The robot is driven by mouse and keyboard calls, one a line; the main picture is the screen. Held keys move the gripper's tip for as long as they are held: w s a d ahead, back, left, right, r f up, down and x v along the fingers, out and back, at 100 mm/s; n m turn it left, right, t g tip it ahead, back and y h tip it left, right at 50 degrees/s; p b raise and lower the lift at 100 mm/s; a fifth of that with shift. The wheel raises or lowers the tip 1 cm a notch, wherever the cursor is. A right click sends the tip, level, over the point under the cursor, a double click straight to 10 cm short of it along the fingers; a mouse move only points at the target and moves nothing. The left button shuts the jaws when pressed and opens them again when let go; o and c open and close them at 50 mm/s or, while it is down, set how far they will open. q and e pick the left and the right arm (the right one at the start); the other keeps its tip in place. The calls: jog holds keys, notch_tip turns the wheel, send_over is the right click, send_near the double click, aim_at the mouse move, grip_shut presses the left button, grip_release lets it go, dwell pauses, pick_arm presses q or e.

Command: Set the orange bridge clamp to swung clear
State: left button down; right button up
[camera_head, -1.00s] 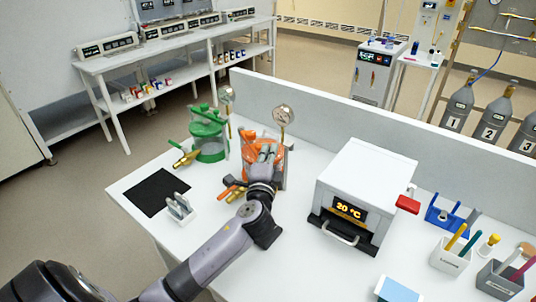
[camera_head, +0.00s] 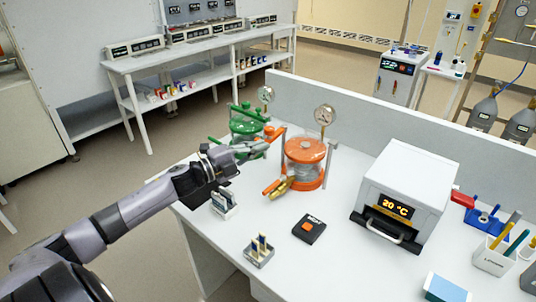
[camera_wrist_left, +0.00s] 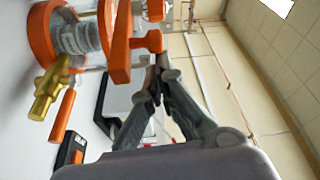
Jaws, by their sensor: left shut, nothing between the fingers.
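The orange vessel (camera_head: 304,172) stands on the white bench with a clear body and an orange lid. Its orange bridge clamp (camera_head: 276,135) sticks out at the lid's left side, toward the green vessel (camera_head: 247,123), rather than lying across the lid's middle. In the left wrist view the clamp shows as an orange bar (camera_wrist_left: 121,42) with an orange knob (camera_wrist_left: 147,41). My left gripper (camera_head: 262,147) is shut and empty, its tips close to the clamp. In the wrist view its fingertips (camera_wrist_left: 159,72) are just below the knob; I cannot tell whether they touch. My right gripper is not in view.
A gauge (camera_head: 325,116) stands behind the orange vessel, and a brass valve (camera_head: 281,186) with an orange handle sits at its front. The white heater box (camera_head: 408,185) is to the right. A black-and-orange device (camera_head: 309,229) and small racks stand in front. Bench between them is clear.

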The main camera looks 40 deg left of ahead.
pick_arm(q)
jog(key=shift+s+a, duration=0.1)
jog(key=shift+a, duration=1.05)
jog(key=shift+a+b, duration=0.3)
jog(key=shift+a, duration=0.25)
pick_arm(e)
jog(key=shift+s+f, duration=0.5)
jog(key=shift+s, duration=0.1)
